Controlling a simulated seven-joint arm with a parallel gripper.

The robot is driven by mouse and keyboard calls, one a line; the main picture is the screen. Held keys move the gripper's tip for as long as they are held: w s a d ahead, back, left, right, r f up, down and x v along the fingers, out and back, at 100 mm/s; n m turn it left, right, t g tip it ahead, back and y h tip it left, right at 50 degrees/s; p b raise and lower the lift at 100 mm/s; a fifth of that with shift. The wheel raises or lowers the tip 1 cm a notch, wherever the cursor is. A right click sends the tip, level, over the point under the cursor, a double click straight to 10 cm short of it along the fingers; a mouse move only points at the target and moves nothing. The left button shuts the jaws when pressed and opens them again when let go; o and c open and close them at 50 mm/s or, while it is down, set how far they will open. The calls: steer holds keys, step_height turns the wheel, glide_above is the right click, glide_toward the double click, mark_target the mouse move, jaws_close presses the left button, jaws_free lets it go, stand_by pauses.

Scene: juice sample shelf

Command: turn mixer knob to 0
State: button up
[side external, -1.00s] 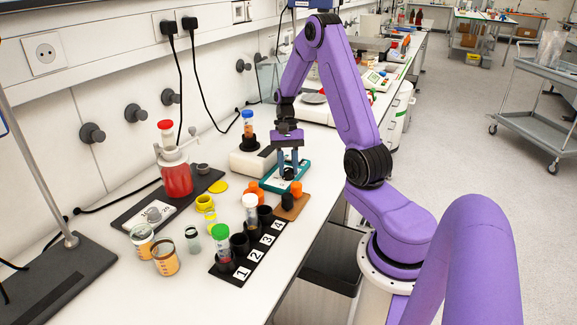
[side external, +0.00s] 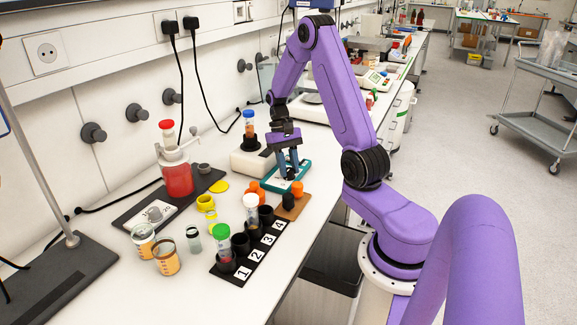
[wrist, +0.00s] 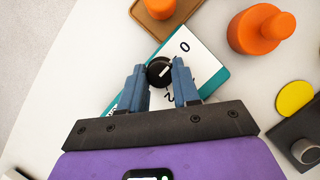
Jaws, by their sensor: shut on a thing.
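The mixer is a teal box (side external: 268,184) with a white top, on the bench in the side external view. It also shows in the wrist view as a white dial face (wrist: 203,66) with a teal edge. Its black round mixer knob (wrist: 160,70) has a white mark on it. Digits 0 and 2 are readable on the face; the rest are hidden by the fingers. The knob's mark points toward the right of the picture, not clearly at the 0. My gripper (wrist: 161,84) has its two blue fingers shut on the knob's sides; it also shows in the side view (side external: 289,170).
A numbered black rack (side external: 250,248) with tubes is nearer the camera. A white block with a tube (side external: 250,160) stands behind.

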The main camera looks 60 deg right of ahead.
steer(key=o, duration=1.1)
steer(key=shift+c, duration=0.2)
steer(key=v, duration=1.7)
steer(key=shift+w+r, duration=0.15)
steer(key=shift+w, duration=0.05)
